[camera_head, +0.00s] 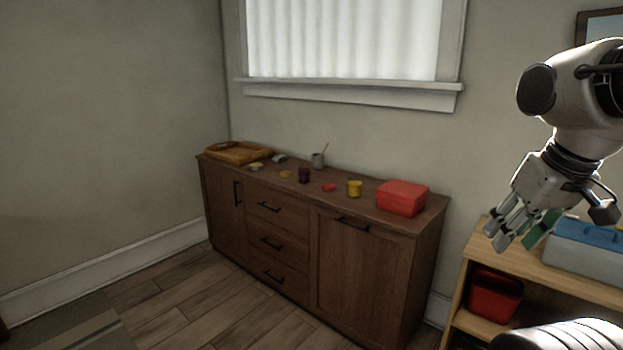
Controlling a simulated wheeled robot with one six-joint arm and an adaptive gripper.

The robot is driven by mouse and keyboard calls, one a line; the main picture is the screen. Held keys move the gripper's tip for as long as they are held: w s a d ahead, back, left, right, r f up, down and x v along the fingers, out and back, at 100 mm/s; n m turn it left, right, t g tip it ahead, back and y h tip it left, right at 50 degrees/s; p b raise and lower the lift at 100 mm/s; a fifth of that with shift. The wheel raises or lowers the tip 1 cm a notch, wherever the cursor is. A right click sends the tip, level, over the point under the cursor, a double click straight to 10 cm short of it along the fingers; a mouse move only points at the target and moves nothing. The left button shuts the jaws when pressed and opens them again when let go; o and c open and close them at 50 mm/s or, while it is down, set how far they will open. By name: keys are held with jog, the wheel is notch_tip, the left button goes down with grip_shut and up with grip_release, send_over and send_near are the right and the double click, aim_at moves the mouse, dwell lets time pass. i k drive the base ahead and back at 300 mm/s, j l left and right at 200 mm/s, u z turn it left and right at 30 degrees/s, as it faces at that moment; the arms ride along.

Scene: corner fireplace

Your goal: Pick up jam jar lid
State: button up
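Small items stand on the dark brown sideboard (378,216). A dark purple jar (304,175) is near the middle, with a flat yellow piece (285,174) to its left and a flat red piece (328,187) to its right. Both flat pieces look like lids; I cannot tell which is the jam jar lid. A yellow jar or cup (354,188) stands right of the red piece. My gripper (509,238) hangs at the right, well away from the sideboard, over the wooden shelf. Its fingers look spread, with nothing clearly held. A green patch shows beside them.
A wooden tray (238,153) lies at the sideboard's left end, a grey mug (318,161) at the back and a red box (402,198) at the right. The shelf (492,248) holds a blue-lidded container (588,246) and a red bin (494,296). Floor before the sideboard is clear.

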aim_at(328, 187)
jog(key=i+j, duration=0.2)
jog(key=i, duration=0.25)
jog(key=i+j, duration=0.25)
jog(key=i, duration=0.2)
jog(key=i+j, duration=0.2)
jog(key=i, duration=0.25)
jog(key=i+j, duration=0.25)
jog(key=i, duration=0.15)
jog(key=i+j+u, duration=0.1)
jog(key=i, duration=0.35)
jog(key=i+j, duration=0.3)
jog(key=i, duration=0.15)
